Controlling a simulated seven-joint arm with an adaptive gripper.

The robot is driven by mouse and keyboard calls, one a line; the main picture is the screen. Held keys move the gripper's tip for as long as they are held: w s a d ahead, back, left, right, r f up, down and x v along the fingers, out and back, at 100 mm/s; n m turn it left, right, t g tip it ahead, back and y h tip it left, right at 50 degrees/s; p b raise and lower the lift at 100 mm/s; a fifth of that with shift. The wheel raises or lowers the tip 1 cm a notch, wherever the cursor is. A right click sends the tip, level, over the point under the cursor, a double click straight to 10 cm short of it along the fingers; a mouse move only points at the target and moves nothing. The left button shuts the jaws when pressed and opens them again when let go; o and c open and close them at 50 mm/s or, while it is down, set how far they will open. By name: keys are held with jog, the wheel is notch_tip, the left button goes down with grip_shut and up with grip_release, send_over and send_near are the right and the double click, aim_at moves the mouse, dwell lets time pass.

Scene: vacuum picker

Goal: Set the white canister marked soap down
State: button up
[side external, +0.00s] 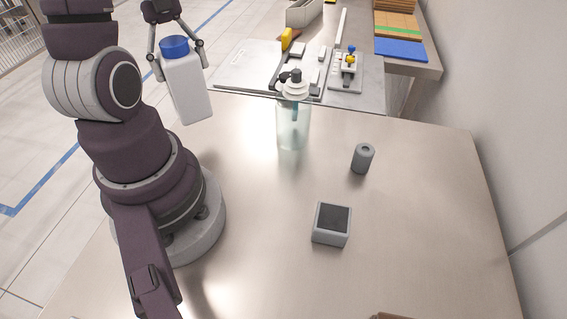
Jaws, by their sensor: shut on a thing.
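The white canister (188,92) with a blue cap (174,46) hangs in my gripper (180,58) at the upper left of the side external view. My gripper is shut on it near the cap, one finger on each side. The canister is slightly tilted and appears to be held above the table (420,220); its exact height is hard to judge. No soap marking shows on the side facing the camera.
A clear bottle with a pump top (293,125) stands right of the canister. A small grey cylinder (362,158) and a grey box with a dark top (331,224) stand farther right. A second table with trays and parts (240,68) lies behind. The front centre is clear.

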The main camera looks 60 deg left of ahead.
aim_at(199, 122)
notch_tip(199, 122, down, 6)
jog(key=shift+f, duration=0.25)
jog(key=o, duration=1.2)
jog(key=shift+o, duration=0.2)
jog(key=v, duration=0.7)
jog(key=shift+r, duration=0.15)
jog(key=w+d+r+n+t+y, duration=0.2)
jog(key=w+d+r+n, duration=0.1)
jog(key=d+n, duration=0.5)
jog(key=w+d+r+n+t+y, duration=0.2)
jog(key=w+d+n+t, duration=0.1)
jog(key=d+n, duration=0.6)
jog(key=shift+r+n+t+y, duration=0.3)
jog(key=shift+r+n, duration=0.1)
jog(key=shift+n, duration=0.1)
